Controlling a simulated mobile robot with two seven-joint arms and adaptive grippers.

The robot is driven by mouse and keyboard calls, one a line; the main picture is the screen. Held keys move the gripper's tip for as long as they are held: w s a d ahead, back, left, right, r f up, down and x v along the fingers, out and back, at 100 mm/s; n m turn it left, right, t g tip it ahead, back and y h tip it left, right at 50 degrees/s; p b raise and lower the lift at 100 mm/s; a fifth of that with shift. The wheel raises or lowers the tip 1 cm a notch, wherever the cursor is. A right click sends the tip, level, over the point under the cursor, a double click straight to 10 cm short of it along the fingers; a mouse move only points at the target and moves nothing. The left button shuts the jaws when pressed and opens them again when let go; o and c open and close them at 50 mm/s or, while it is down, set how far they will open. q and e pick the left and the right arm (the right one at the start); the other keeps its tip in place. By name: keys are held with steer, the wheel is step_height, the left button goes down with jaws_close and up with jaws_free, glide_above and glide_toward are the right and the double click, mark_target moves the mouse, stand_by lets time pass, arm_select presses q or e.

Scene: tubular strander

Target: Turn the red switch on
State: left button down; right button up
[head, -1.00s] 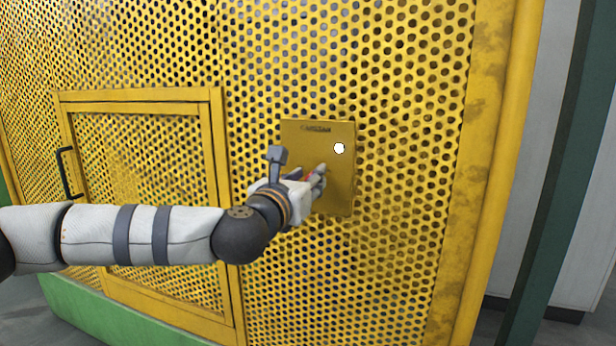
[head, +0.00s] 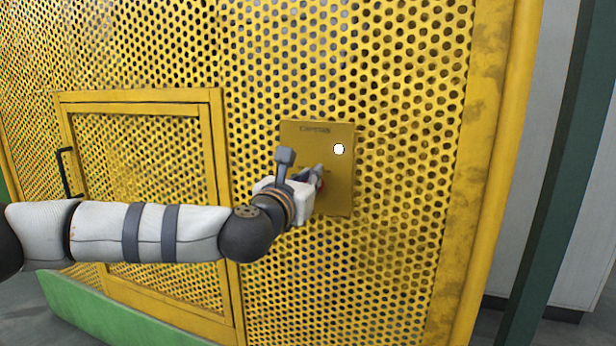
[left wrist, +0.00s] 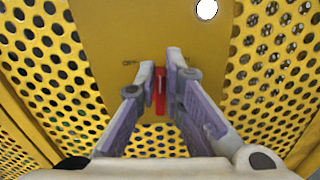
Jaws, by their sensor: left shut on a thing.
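The red switch (left wrist: 160,92) stands upright on a yellow panel plate (left wrist: 110,45) in the left wrist view. My left gripper (left wrist: 161,80) has its two fingers on either side of the switch and is shut on it. The gripper and wrist hide most of the switch there. My right gripper is not in view.
A round white light (head: 339,149) sits on the plate's upper right. Perforated yellow guarding (head: 400,120) surrounds the plate. A framed yellow door (head: 150,95) with a black handle (head: 68,172) is to the left. A dark green post (head: 560,170) stands at the right.

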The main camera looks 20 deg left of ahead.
arm_select(q)
steer(key=shift+d+f+m+p, duration=0.1)
steer(key=shift+d+m+p, duration=0.25)
steer(key=shift+m, duration=0.95)
steer(key=shift+d+f+m+p, duration=0.15)
steer(key=shift+m+p, duration=0.45)
steer(key=shift+m, duration=0.7)
steer(key=shift+d+f+m+p, duration=0.1)
steer(key=shift+d+m+p, duration=0.25)
steer(key=shift+m, duration=0.95)
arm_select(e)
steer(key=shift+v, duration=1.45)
arm_select(q)
steer(key=c, duration=1.7)
jaws_free()
steer(key=shift+s, duration=0.2)
steer(key=s, duration=1.1)
steer(key=shift+s+a, duration=0.3)
steer(key=shift+s, duration=0.1)
